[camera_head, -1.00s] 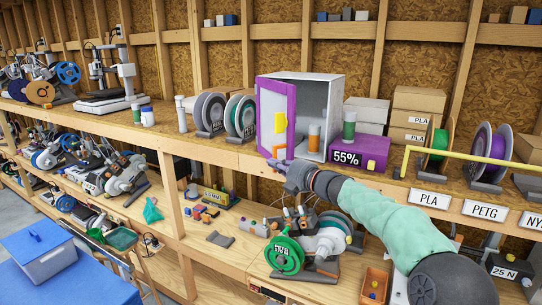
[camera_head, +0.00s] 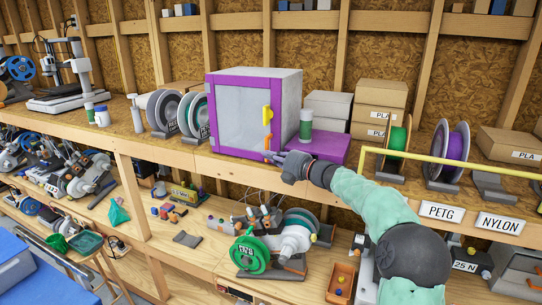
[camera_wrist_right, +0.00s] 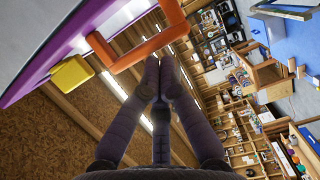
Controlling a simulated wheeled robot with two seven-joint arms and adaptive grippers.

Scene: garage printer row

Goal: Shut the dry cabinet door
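The dry cabinet (camera_head: 290,99) is a light grey box on the upper shelf. Its purple-framed door (camera_head: 236,146) with a pale panel lies across the front, flush or nearly so; I cannot tell whether a thin gap is left. A yellow block (camera_head: 267,115) and an orange handle (camera_head: 268,143) sit on the door's right side. The wrist view also shows the orange handle (camera_wrist_right: 142,50) and yellow block (camera_wrist_right: 72,74). My right gripper (camera_wrist_right: 159,62) has its fingertips together, just below the handle, with nothing seen between them. My left gripper is out of view.
A green-and-white bottle (camera_head: 306,124) stands on a purple box (camera_head: 325,147) right of the cabinet. Grey spools (camera_head: 163,111) stand close on its left. A yellow rail (camera_head: 450,155) runs along the shelf at right.

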